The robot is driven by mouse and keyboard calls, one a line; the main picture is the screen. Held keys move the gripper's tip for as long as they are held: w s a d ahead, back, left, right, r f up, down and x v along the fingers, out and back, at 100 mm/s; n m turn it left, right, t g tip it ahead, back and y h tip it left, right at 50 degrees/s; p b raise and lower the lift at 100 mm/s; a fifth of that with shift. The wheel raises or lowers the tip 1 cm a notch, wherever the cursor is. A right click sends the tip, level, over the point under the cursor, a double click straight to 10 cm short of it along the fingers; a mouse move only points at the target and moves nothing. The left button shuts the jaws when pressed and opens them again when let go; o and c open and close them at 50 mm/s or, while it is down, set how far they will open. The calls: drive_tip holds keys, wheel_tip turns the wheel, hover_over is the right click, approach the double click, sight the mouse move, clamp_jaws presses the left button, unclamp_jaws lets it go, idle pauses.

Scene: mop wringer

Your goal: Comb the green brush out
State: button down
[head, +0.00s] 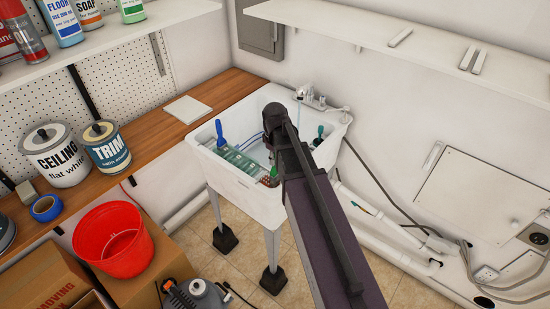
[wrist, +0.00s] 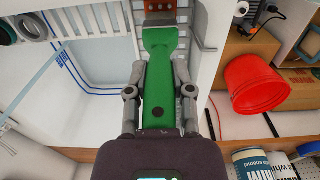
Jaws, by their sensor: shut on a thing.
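The green brush (wrist: 160,80) has a flat green handle that widens toward a grey metal band (wrist: 160,18) at the top of the wrist view. My gripper (wrist: 160,75) is shut on the handle, one finger on each side. In the head view my arm hides most of the gripper. A small bit of green (head: 274,159) shows beside it, over the white sink (head: 250,203). A reddish-brown piece (head: 269,181) shows at the sink's near rim. I cannot tell whether the bristles touch anything.
A blue-handled tool (head: 220,131) and a pale green ribbed piece (head: 236,160) are at the sink's left side. A dark green handle (head: 320,132) is at the right. The faucet (head: 312,98) stands behind. A red bucket (head: 113,240) and paint cans are left.

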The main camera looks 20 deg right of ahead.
drive_tip(key=shift+r, duration=0.15)
wheel_tip(320, 180, up, 8)
drive_tip(key=p, duration=0.8)
idle(0.4)
